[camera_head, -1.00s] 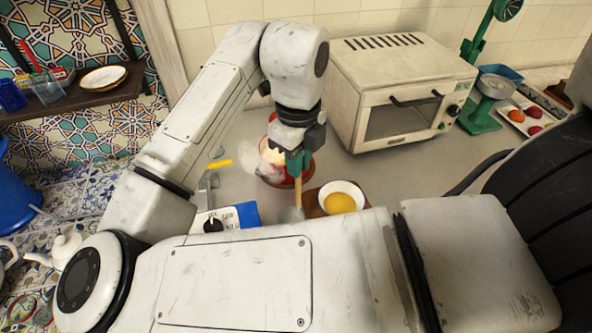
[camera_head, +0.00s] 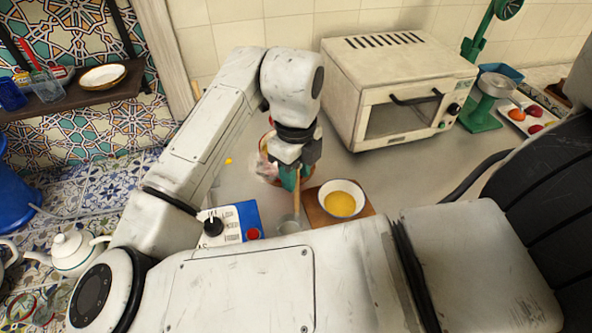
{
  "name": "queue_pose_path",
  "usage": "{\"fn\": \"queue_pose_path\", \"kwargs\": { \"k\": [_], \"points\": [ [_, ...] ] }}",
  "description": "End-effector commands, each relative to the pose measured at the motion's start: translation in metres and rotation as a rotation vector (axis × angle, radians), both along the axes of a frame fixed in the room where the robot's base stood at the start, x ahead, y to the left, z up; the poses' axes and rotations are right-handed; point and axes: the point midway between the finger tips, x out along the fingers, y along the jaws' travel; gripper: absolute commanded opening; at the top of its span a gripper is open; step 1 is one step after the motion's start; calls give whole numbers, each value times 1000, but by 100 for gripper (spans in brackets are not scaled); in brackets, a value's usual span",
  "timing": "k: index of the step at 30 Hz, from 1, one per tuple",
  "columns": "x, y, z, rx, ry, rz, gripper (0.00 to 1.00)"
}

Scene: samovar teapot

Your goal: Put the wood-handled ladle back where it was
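My gripper (camera_head: 291,180), with green fingers, is shut on the wood-handled ladle (camera_head: 296,203). The handle hangs down from the fingers, and the grey metal end shows low, just above my arm in the picture. The ladle is left of a wooden board (camera_head: 368,208) bearing a white bowl (camera_head: 360,190) of yellow liquid. A reddish-brown pot (camera_head: 264,146) with pale steam stands behind my gripper and is mostly hidden by it. I cannot tell whether the ladle's end touches the counter.
A blue-and-white control box (camera_head: 248,215) with a black knob and red button sits left of the ladle. A cream toaster oven (camera_head: 395,85) stands behind right. A green scale (camera_head: 480,115) and a tray of fruit (camera_head: 515,113) are far right. A white teapot (camera_head: 72,250) is lower left.

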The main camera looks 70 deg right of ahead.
Motion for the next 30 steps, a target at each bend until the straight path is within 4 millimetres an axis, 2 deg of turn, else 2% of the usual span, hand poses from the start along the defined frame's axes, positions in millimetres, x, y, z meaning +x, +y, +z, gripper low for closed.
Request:
{"fn": "queue_pose_path", "kwargs": {
  "k": [5, 10, 24, 30],
  "points": [
    [0, 0, 0, 0, 0, 0, 39],
    [1, 0, 10, -1, -2, -1, 39],
    [1, 1, 99, 0, -3, -1, 39],
    [1, 1, 119, 0, -1, 1, 39]
  ]
}}
